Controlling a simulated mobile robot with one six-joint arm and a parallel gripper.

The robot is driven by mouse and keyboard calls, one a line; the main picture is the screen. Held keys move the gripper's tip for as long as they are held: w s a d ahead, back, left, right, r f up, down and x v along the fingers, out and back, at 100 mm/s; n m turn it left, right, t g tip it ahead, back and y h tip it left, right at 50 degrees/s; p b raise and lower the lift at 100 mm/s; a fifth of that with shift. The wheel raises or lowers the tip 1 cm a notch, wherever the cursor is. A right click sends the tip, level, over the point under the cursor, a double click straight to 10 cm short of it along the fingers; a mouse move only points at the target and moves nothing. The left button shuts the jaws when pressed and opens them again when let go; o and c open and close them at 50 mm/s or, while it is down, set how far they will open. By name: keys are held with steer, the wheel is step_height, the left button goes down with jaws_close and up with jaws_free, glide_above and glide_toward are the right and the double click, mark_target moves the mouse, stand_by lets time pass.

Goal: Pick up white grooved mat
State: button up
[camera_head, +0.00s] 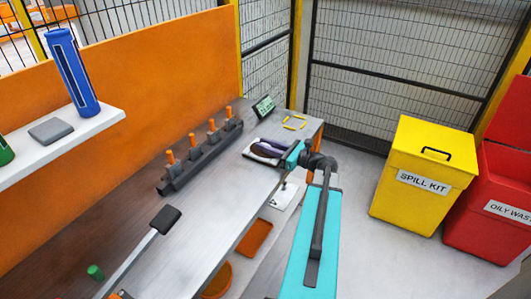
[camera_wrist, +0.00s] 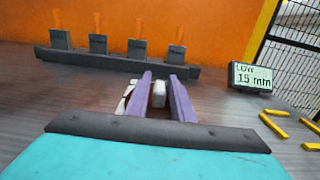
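A white flat thing, likely the white grooved mat (camera_head: 257,158), lies on the grey bench top at the far right end of the bench. My gripper (camera_head: 264,149) is low over it, and its purple fingers cover much of it. In the wrist view, the two purple fingers of my gripper (camera_wrist: 160,78) stand apart. A pale upright piece (camera_wrist: 158,94) shows between them, with narrow gaps at its sides. White bits of the mat (camera_wrist: 124,103) show left of the left finger. The grooves cannot be made out.
A dark rack with orange-topped pegs (camera_head: 203,155) stands along the orange back panel. A small display (camera_head: 263,107) reading "15 mm" and several yellow bars (camera_head: 293,123) are beyond the mat. A yellow spill kit bin (camera_head: 420,180) and red bin (camera_head: 492,200) stand right.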

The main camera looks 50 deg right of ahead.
mark_target(267, 144)
jaws_close()
steer(key=shift+r, duration=0.15)
steer(key=shift+r+b, duration=0.5)
steer(key=shift+r, duration=0.95)
steer(key=shift+s+d+r, duration=0.15)
steer(key=shift+s, duration=0.2)
steer(key=d+r+b+v, duration=0.1)
steer(key=b+v, duration=0.1)
steer(key=v, duration=1.3)
steer(key=shift+d+r+b, duration=0.2)
steer(key=shift+b, duration=0.15)
